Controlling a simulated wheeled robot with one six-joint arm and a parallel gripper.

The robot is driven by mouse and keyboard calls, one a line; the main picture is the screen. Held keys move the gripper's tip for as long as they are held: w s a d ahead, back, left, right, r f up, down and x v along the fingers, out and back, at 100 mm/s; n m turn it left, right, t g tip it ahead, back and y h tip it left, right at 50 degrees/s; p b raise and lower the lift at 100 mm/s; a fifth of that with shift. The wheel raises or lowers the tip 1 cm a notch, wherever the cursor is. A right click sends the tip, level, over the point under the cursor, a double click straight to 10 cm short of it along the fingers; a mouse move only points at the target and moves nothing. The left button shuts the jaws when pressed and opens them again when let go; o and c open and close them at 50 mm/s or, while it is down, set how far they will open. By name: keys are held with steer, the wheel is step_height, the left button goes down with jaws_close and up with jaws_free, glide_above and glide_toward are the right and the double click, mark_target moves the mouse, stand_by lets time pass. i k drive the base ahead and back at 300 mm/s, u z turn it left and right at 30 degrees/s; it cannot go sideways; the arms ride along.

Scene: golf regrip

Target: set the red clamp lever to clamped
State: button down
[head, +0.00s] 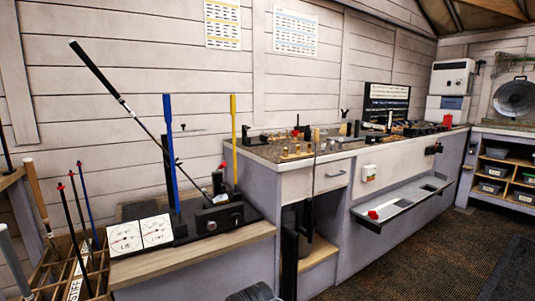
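A small red part (223,166) shows at the top of the black fixture (222,217) on the low wooden bench at left; it may be the clamp lever, but it is too small to tell its shape or its setting. A golf club (110,90) with a dark grip and white band leans diagonally from upper left down toward this fixture. Whether the clamp holds its shaft cannot be told. My gripper is not in view.
Blue (170,150) and yellow (233,135) upright sticks stand by the fixture. A crate of clubs (45,275) is at left. A grey tray (400,205) projects from the counter (350,150). Open floor lies at right.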

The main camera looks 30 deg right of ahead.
mark_target(223, 164)
steer(key=z, duration=0.5)
steer(key=i, duration=1.4)
steer(key=u, duration=0.5)
